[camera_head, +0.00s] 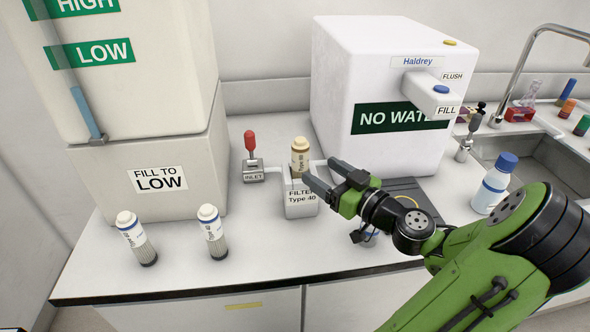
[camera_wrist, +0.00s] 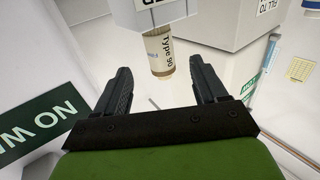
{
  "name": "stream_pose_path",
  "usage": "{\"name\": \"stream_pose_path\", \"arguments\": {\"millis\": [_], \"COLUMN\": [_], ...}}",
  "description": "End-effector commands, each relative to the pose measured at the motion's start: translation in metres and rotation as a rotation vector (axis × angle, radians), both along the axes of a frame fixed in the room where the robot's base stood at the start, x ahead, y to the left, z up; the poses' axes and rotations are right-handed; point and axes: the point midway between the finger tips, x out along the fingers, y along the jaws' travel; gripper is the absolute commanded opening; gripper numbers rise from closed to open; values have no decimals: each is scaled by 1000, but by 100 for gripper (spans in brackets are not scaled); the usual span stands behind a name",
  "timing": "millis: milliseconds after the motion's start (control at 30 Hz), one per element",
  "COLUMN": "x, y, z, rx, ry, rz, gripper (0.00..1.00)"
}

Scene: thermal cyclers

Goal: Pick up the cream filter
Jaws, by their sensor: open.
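The cream filter (camera_head: 299,157) stands upright in the white holder labelled "FILTER Type 40" (camera_head: 302,205). In the wrist view the filter (camera_wrist: 159,52) reads "Type 90" and appears just beyond the fingertips, in line with the gap between them. My gripper (camera_head: 319,170) is open and empty, to the right of the filter and pointing toward it. In the wrist view my gripper (camera_wrist: 160,68) shows both fingers spread. I cannot tell whether either finger touches the filter. The filter's lower end is hidden in the holder.
Two white-capped filters (camera_head: 136,238) (camera_head: 212,232) stand on the counter at front left. A red-handled inlet valve (camera_head: 250,158) is left of the holder. The white Haldrey machine (camera_head: 350,70) stands behind my gripper. A blue-capped bottle (camera_head: 493,185) stands at right, near the sink (camera_head: 515,155).

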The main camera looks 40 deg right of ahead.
Motion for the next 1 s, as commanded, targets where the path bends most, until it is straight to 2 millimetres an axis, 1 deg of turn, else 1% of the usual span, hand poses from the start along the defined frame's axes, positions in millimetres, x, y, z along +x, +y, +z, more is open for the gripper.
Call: {"name": "stream_pose_path", "arguments": {"millis": [33, 100, 200, 267, 333, 500, 600, 800, 967, 1000], "x": [13, 29, 45, 50, 60, 92, 101, 102, 101, 101], "y": [1, 1, 0, 0, 0, 0, -1, -2, -1, -1], "z": [0, 0, 0, 0, 0, -1, -1, -2, -2, -2], "rx": [-1, -1, 0, 1, 0, 0, 1, 1, 1, 1], "ry": [-1, -1, 2, 1, 1, 1, 2, 3, 3, 3], "rz": [7, 6, 4, 2, 5, 5, 2, 0, 0, 0], "gripper": [72, 72, 72, 72, 72, 72, 72, 72, 47, 41]}}
